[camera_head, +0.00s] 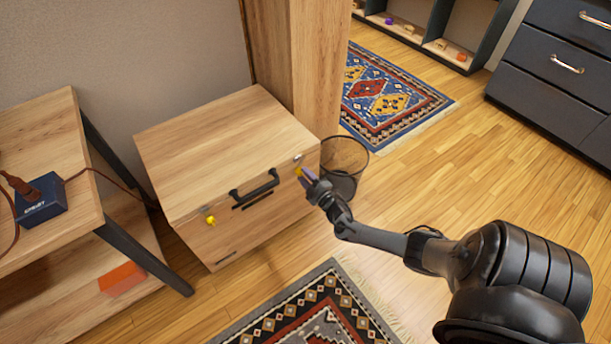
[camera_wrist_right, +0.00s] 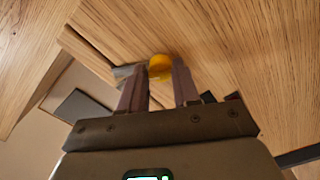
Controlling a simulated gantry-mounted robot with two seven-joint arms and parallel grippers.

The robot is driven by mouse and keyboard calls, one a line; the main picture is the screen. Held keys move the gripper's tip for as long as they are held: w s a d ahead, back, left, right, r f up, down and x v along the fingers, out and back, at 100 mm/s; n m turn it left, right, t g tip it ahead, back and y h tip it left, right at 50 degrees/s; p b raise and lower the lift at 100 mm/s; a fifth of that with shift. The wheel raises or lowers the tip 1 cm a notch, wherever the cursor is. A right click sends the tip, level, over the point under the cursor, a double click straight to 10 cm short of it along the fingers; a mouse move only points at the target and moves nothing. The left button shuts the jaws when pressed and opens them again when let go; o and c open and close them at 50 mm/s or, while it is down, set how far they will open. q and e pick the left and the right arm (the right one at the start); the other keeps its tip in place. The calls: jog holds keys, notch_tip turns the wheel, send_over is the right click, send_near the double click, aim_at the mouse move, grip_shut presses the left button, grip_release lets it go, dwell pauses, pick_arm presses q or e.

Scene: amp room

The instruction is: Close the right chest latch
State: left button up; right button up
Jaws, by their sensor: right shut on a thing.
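The wooden chest (camera_head: 215,145) stands on the floor with its lid down and a black handle (camera_head: 254,188) on its front. The right chest latch (camera_head: 299,171) is at the right end of the front, partly hidden by my right gripper (camera_head: 306,177). In the right wrist view, its yellow knob (camera_wrist_right: 160,67) sits between the fingertips of my right gripper (camera_wrist_right: 161,80), which is shut on it. A metal piece shows beside the knob. The left latch, with a yellow knob (camera_head: 210,220), is at the left of the front. My left gripper is not in view.
A wire bin (camera_head: 345,165) stands close to the chest's right side. A wooden shelf table (camera_head: 50,150) with a blue box (camera_head: 41,198) stands at the left. A patterned rug (camera_head: 310,310) lies in front. Open floor (camera_head: 450,150) is at the right.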

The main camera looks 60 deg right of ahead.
jog(key=shift+r+n+p, duration=0.15)
jog(key=shift+n+p, duration=0.4)
jog(key=shift+n, duration=2.35)
jog(key=o, duration=1.1)
jog(key=shift+c, duration=0.2)
jog(key=shift+s, duration=0.1)
